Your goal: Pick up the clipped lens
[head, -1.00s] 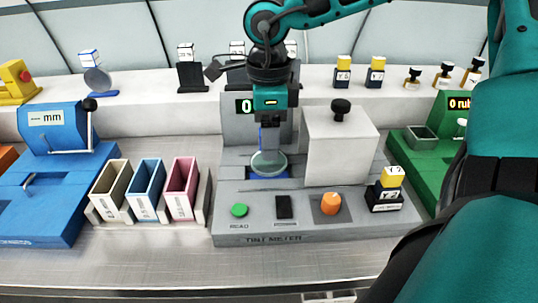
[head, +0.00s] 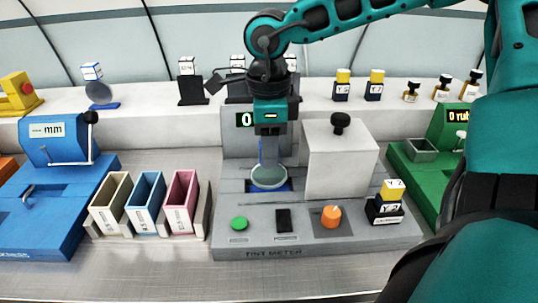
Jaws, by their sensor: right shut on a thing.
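The clipped lens (head: 268,178) is a pale greenish round disc with a blue clip standing up from it. It is at the blue-edged seat of the grey tint meter (head: 262,242); I cannot tell whether it touches the seat. My right gripper (head: 269,150) points down from above and is shut on the lens's blue clip. The fingertips are small and partly blend with the clip. My left gripper is not in view.
A grey cover with a black knob (head: 340,160) stands close right of the lens. Three open bins, tan (head: 111,203), blue (head: 146,203) and pink (head: 181,202), are to the left. A blue mm gauge (head: 50,190) stands further left, a green device (head: 435,155) right. The front table strip is clear.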

